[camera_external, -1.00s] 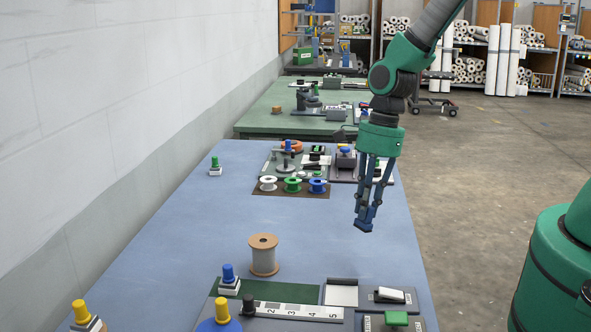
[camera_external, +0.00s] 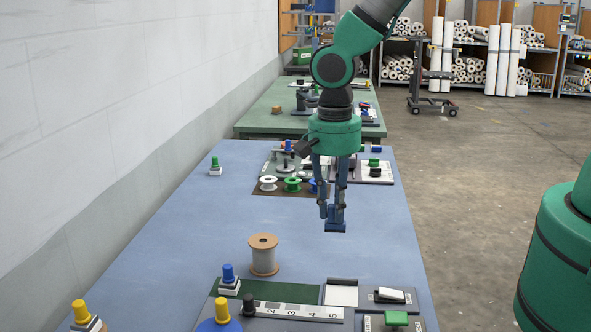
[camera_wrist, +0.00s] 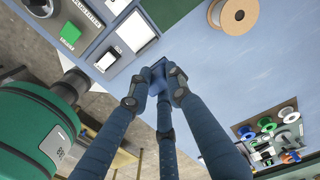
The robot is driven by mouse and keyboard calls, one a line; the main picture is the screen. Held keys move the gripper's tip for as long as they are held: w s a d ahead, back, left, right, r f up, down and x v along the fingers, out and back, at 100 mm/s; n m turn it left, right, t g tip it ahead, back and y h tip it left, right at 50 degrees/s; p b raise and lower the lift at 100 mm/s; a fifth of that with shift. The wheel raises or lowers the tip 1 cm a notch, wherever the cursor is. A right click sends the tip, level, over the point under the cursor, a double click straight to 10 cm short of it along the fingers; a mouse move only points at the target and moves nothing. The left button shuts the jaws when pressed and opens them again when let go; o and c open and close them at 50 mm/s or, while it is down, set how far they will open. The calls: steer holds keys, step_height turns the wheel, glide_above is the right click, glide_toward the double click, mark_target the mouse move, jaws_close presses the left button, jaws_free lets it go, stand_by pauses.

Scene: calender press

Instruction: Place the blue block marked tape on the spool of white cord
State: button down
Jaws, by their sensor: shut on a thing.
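My gripper (camera_external: 334,212) points down above the blue table and is shut on a blue block (camera_external: 335,226). The block also shows between the fingertips in the wrist view (camera_wrist: 157,70); no marking on it can be read. The small white spool (camera_external: 268,184) sits at the left of a row with a green spool (camera_external: 292,185) and a blue spool, partly hidden by my fingers. In the wrist view the white spool (camera_wrist: 287,111) is at the lower right. The gripper is in front and to the right of this row, apart from it.
A larger brown-flanged spool of greyish cord (camera_external: 263,258) stands left of and nearer than my gripper. Panels with a numbered strip (camera_external: 290,310) and a green button (camera_external: 396,318) line the near edge. The table's middle left is clear.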

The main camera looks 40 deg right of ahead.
glide_above(261, 241)
steer(key=shift+w+f+p, duration=0.1)
steer(key=shift+f+p, duration=0.3)
steer(key=shift+f, duration=0.35)
stand_by(0.3)
steer(key=shift+f, duration=1.75)
steer(key=shift+f, duration=0.15)
steer(key=c, duration=1.6)
jaws_free()
